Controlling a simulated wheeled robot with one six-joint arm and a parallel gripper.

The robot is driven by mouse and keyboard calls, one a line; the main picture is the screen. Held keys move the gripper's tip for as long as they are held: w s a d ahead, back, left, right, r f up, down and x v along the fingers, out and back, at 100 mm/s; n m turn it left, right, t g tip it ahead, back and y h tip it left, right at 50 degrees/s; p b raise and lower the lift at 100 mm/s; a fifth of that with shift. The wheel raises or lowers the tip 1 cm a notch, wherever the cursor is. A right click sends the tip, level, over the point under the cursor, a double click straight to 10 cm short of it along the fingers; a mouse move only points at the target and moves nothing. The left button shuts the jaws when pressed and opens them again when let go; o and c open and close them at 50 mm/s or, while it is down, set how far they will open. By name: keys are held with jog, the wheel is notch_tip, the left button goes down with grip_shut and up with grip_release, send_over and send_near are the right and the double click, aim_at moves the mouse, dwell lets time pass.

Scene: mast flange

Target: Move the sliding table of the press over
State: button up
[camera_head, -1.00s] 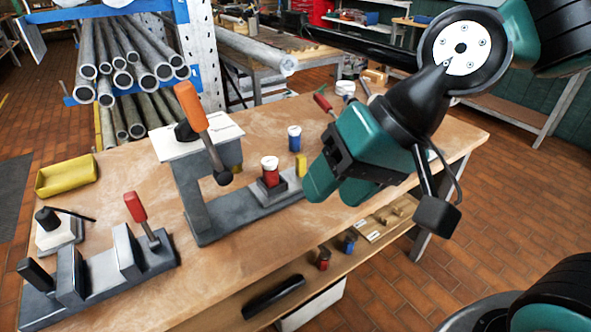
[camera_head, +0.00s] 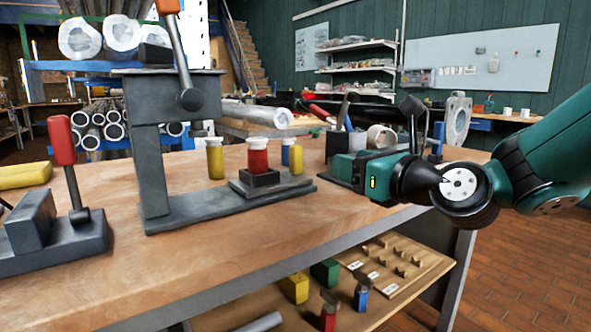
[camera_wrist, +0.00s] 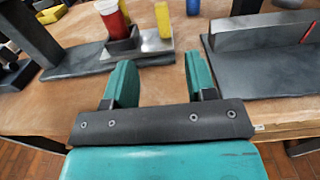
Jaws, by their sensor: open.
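The press (camera_head: 152,160) is a grey frame with an orange-handled lever, standing on a long base on the bench. Its sliding table (camera_head: 272,190) is a flat grey plate on the base's right part. On it are a red jar with a white lid (camera_head: 258,157) in a dark holder and an upright yellow post (camera_head: 295,160). My gripper (camera_head: 345,170) is to the right of the sliding table, low over the bench, fingers toward it. In the wrist view, my gripper (camera_wrist: 160,72) is open and empty; the sliding table (camera_wrist: 148,46) and yellow post (camera_wrist: 163,20) lie beyond the fingertips, apart from them.
A yellow jar (camera_head: 215,160) stands behind the press base, and a blue jar (camera_head: 285,150) behind the sliding table. A grey fixture (camera_wrist: 265,60) stands right of my fingers. A red-handled clamp (camera_head: 65,170) is at the left.

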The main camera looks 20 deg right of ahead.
aim_at(298, 147)
jog(key=p, duration=0.1)
jog(key=w+p, duration=0.1)
jog(key=p, duration=0.1)
jog(key=shift+w+a+r, duration=0.2)
jog(key=shift+w+r, duration=0.05)
jog(key=shift+r, duration=0.15)
jog(key=p+x, duration=0.4)
jog(key=p, duration=0.3)
jog(key=shift+f, duration=0.1)
jog(key=p+x, duration=0.3)
jog(key=x, duration=0.2)
jog(key=p+x, duration=0.4)
jog(key=x, duration=0.1)
jog(key=shift+w+a+f, duration=0.15)
jog(key=shift+w+f, duration=0.05)
jog(key=shift+w, duration=0.1)
jog(key=shift+w+a+f, duration=0.1)
jog(key=shift+w+a, duration=0.05)
jog(key=shift+w, duration=0.45)
grip_shut()
